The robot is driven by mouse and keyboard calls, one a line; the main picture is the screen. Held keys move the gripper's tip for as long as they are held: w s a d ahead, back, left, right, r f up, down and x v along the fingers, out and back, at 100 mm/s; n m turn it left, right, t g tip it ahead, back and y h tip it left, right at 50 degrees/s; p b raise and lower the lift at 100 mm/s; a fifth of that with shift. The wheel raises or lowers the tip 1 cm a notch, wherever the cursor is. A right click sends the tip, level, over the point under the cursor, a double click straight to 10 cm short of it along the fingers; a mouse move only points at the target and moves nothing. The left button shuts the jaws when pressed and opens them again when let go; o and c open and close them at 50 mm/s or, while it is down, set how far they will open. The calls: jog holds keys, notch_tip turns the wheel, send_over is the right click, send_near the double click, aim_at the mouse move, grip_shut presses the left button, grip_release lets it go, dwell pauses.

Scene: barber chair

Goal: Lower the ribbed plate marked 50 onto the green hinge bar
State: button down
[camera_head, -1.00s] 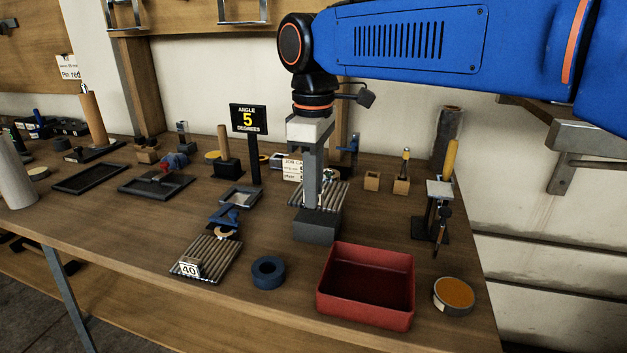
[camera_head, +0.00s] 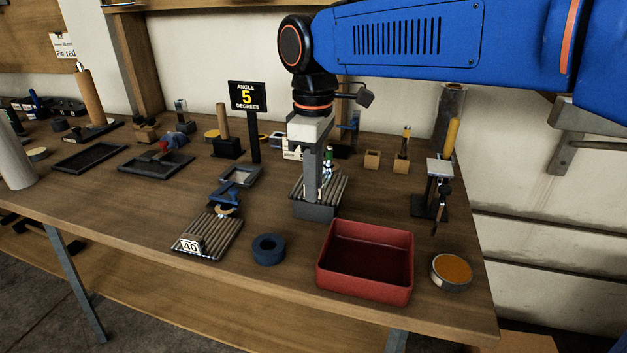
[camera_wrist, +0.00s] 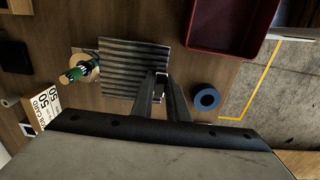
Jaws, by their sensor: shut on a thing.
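My gripper (camera_head: 314,194) points down in the head view and is shut on the near edge of a ribbed grey plate (camera_head: 337,191). In the wrist view the fingers (camera_wrist: 160,84) close around a small metal piece at the edge of this plate (camera_wrist: 122,74); no number is legible on it. A green striped part (camera_wrist: 75,73) with a tan disc stands by the plate's far side; green also shows behind the plate in the head view (camera_head: 328,160). I cannot tell whether it touches the plate. A dark grey block (camera_head: 316,212) shows under the plate's near edge.
A second ribbed plate (camera_head: 213,236), marked 40, lies to the left with a blue hinge part (camera_head: 222,196) behind it. A blue ring (camera_head: 268,249) and red bin (camera_head: 365,262) stand in front. A sign (camera_head: 247,96) reads angle 5 degrees.

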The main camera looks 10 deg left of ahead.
dwell(0.3)
jog(key=c, duration=1.6)
grip_release()
jog(key=shift+c, duration=0.2)
notch_tip(320, 180, up, 17)
jog(key=shift+r, duration=0.2)
